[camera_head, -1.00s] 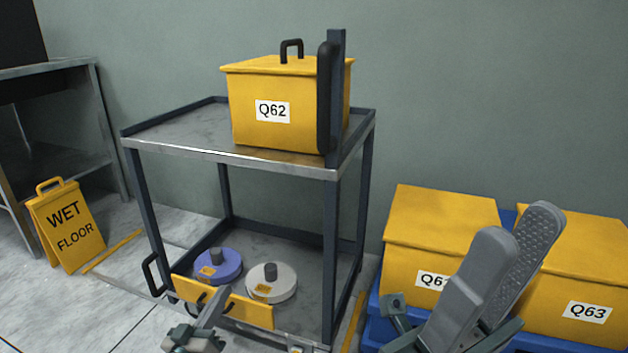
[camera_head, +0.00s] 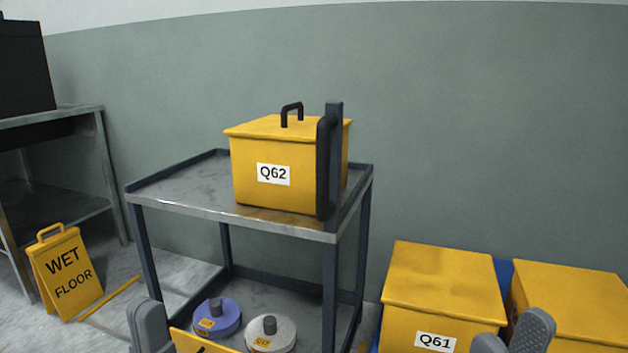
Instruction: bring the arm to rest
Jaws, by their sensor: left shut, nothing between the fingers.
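My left gripper (camera_head: 148,325) is at the bottom left, in front of the cart's lower shelf. Its grey fingers are shut and hold nothing; its lower part is cut off by the picture's edge. My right gripper (camera_head: 512,338) is at the bottom right, in front of the yellow boxes on the floor. Its two grey fingers stand apart, with a textured pad showing on one, and nothing shows between them. Most of both arms is out of view.
A cart (camera_head: 205,209) carries yellow box Q62 (camera_head: 260,192) on top. A purple disc (camera_head: 228,318) and a white disc (camera_head: 283,342) lie on its lower shelf. Yellow box Q61 (camera_head: 440,290) and another yellow box (camera_head: 575,300) stand right. A wet floor sign (camera_head: 68,272) stands left.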

